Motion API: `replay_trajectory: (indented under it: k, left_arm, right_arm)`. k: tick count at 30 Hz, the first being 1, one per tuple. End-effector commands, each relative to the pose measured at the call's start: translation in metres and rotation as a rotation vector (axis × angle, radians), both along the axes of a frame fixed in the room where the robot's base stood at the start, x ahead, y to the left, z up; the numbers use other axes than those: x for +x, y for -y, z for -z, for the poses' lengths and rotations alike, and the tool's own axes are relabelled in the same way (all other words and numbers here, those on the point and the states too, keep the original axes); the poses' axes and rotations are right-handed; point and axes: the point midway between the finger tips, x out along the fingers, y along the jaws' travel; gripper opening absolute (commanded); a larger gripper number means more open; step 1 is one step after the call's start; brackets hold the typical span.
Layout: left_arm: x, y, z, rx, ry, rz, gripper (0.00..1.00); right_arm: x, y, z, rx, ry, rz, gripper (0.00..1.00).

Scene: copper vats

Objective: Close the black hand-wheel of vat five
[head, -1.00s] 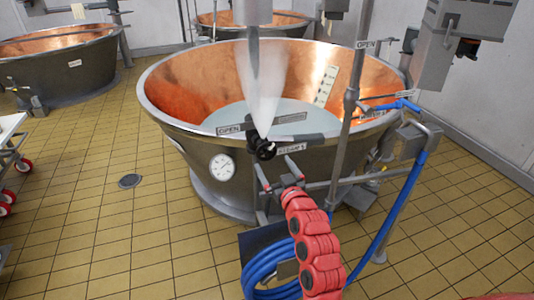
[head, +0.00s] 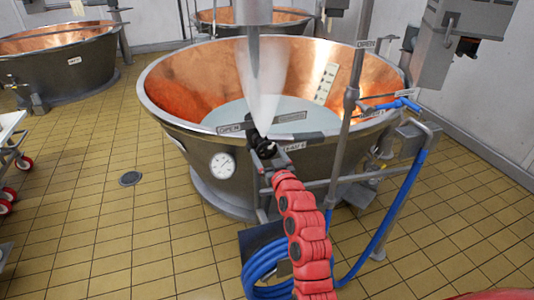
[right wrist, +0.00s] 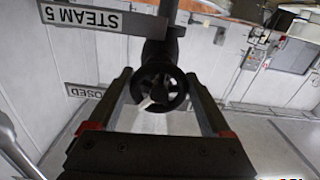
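The black hand-wheel (head: 264,148) sits at the front rim of the large copper-lined vat (head: 205,140), beside a STEAM 5 label (head: 291,147). In the right wrist view the hand-wheel (right wrist: 160,88) is a small dark ring with spokes on a dark stem. My right gripper (head: 273,166) is at the hand-wheel. Its two fingers are spread, one on each side of the wheel (right wrist: 158,78), with small gaps visible. I cannot tell how deep the wheel lies between them. My left gripper is not in view.
An OPEN plate (head: 230,128) is left of the wheel, and a CLOSED plate (right wrist: 92,90) shows in the wrist view. A steel pipe (head: 345,130) and a coiled blue hose (head: 265,265) are close to my arm.

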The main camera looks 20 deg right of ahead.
Motion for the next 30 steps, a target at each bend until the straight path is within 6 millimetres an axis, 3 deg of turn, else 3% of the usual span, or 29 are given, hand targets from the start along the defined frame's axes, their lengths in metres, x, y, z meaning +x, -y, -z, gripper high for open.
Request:
replay_trajectory:
  k: [1, 6, 11, 18, 29, 30]
  left_arm:
    - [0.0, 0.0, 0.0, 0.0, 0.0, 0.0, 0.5]
    - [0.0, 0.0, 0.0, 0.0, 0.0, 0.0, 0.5]
    - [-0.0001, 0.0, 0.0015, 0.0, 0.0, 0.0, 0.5]
    - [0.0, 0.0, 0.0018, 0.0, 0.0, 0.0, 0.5]
    - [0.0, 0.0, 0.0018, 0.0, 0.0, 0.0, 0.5]
    - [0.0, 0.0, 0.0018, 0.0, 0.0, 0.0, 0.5]
  right_arm:
    - [0.0, -0.0001, -0.0001, 0.0, 0.0, 0.0, 0.59]
    - [0.0, -0.0001, -0.0003, 0.0, 0.001, 0.0, 0.28]
    - [-0.0001, 0.0, 0.0002, 0.068, -0.001, 0.001, 0.28]
    - [-0.0003, -0.0018, -0.0016, 0.356, -0.008, 0.001, 0.28]
    - [-0.0002, -0.0025, -0.0016, 0.402, -0.011, 0.001, 0.28]
    - [-0.0002, -0.0026, -0.0016, 0.402, -0.011, 0.0, 0.9]
